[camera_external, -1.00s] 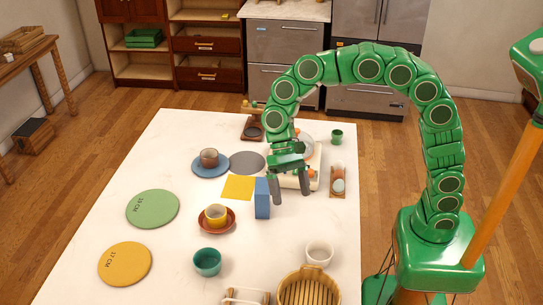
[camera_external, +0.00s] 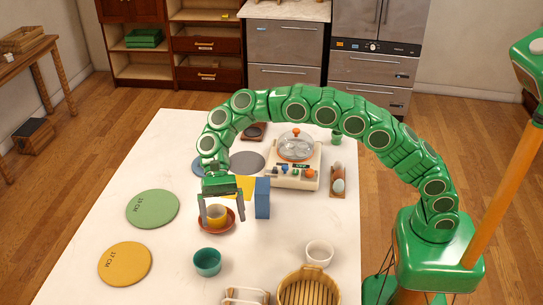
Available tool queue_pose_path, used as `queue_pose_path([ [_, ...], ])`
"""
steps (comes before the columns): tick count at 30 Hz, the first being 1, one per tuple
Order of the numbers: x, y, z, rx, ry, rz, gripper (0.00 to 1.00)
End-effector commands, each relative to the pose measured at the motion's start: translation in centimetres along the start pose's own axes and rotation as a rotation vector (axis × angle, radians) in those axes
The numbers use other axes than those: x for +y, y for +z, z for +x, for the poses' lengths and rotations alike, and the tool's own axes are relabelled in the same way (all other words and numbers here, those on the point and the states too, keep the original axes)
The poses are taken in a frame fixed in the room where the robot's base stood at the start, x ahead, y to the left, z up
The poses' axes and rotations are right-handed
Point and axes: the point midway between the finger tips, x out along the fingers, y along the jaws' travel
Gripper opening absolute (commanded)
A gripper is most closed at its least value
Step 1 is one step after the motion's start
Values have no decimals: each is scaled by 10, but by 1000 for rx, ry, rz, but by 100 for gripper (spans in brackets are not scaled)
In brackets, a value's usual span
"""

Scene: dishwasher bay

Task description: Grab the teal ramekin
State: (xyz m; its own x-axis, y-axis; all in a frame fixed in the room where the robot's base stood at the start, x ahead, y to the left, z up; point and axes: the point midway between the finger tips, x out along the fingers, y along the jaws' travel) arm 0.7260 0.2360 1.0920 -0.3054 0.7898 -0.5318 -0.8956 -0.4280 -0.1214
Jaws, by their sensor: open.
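The teal ramekin (camera_external: 207,262) stands upright on the white table, towards its front. My gripper (camera_external: 217,222) points down with its two fingers apart and nothing held between them. The ramekin is fully in view.
A blue box (camera_external: 262,198) stands right of my gripper. A white bowl (camera_external: 319,253) and a wooden basket (camera_external: 308,288) are at front right. Green (camera_external: 153,209) and yellow (camera_external: 125,264) discs lie at left. A cooker toy (camera_external: 294,172) stands behind. Bare table surrounds the ramekin.

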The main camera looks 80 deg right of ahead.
Motion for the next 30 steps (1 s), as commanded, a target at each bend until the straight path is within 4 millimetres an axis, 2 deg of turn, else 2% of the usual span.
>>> queue_pose_path([
  [9,-39,-31,14,-101,-14,86,100],
  [15,-53,-45,21,-147,-13,125,100],
  [23,-56,-55,27,-169,-9,145,100],
  [30,-53,-84,44,-168,-12,146,100],
])
